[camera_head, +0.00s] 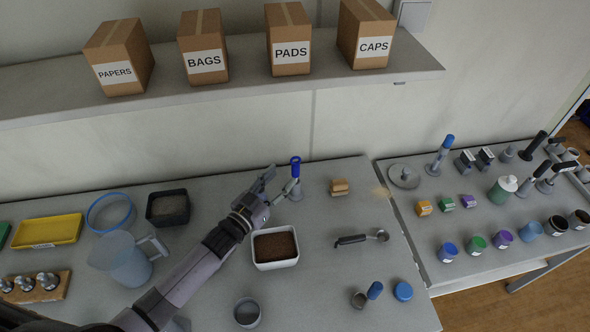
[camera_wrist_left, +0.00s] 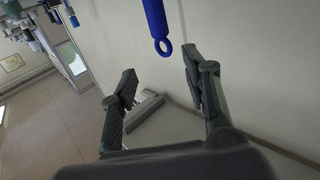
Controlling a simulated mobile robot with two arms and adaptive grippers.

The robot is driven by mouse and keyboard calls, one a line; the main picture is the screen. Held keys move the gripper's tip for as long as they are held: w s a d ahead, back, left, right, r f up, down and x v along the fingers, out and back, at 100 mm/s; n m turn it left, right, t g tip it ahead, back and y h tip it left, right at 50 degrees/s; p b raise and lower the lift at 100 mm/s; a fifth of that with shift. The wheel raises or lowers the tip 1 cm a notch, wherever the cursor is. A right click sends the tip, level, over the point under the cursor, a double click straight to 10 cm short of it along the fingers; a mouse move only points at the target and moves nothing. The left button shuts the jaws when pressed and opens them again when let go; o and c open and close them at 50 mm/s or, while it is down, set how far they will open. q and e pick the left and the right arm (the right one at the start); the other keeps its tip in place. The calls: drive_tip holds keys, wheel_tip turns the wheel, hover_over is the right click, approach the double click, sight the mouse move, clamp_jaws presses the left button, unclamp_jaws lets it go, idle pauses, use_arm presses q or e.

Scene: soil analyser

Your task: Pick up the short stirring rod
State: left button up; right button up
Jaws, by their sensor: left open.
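A rod with a blue ring-ended handle (camera_head: 295,163) stands upright in a small grey holder (camera_head: 295,193) at the back of the near table. In the left wrist view its blue handle (camera_wrist_left: 155,22) shows at the top, beyond and between the fingertips. My left gripper (camera_head: 279,182) is open and empty, just left of the rod; its two fingers also show in the left wrist view (camera_wrist_left: 160,68). I see no contact with the rod. Another blue-handled tool (camera_head: 447,143) stands on the right table. My right gripper is not in view.
A white tub of soil (camera_head: 275,262) sits below my left gripper. A wooden brush-like block (camera_head: 340,187) lies right of the rod, with a dark-handled scoop (camera_head: 360,239) nearer. A clear jug (camera_head: 122,262) stands left of my arm. The table around the scoop is mostly free.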

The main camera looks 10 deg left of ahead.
sight(293, 162)
use_arm(q)
drive_tip(key=b+x, duration=0.1)
drive_tip(key=x, duration=0.2)
drive_tip(key=shift+w+d+f, duration=0.15)
drive_tip(key=shift+w, duration=0.45)
drive_tip(key=b+x, duration=0.2)
drive_tip(key=x, duration=0.2)
drive_tip(key=shift+w+b, duration=0.15)
drive_tip(key=shift+b, duration=0.2)
drive_tip(key=shift+w+r, duration=0.2)
drive_tip(key=shift+w, duration=0.1)
drive_tip(key=shift+s, duration=0.1)
drive_tip(key=shift+c, duration=0.4)
drive_tip(key=shift+r, duration=0.1)
drive_tip(key=shift+c, duration=1.3)
drive_tip(key=c, duration=0.7)
clamp_jaws()
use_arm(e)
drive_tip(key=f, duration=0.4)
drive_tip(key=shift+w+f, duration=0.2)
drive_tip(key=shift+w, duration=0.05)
